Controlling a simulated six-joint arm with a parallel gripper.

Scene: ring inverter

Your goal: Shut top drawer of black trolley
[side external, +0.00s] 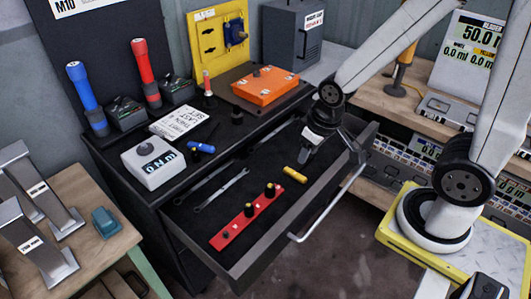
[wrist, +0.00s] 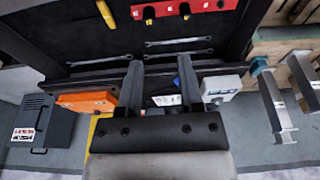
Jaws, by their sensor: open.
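The black trolley (side external: 140,185) stands at the left centre. Its top drawer (side external: 262,262) is pulled far out toward the lower right, with a pale bar handle (side external: 328,207) on its front. My gripper (side external: 308,158) is over the far right part of the drawer in the side external view, apart from the handle. In the wrist view, the two fingers (wrist: 158,65) are spread with nothing held between them. Whether they touch the drawer is unclear. The drawer holds a red strip with knobs (side external: 246,216), wrenches (side external: 220,190) and a yellow cylinder (side external: 295,174).
On the trolley top are a white box with a display (side external: 152,163), an orange case (side external: 265,87), a blue torch (side external: 87,97) and a red torch (side external: 145,72). A wooden bench (side external: 95,195) is at left. Bare floor (side external: 345,265) lies before the handle.

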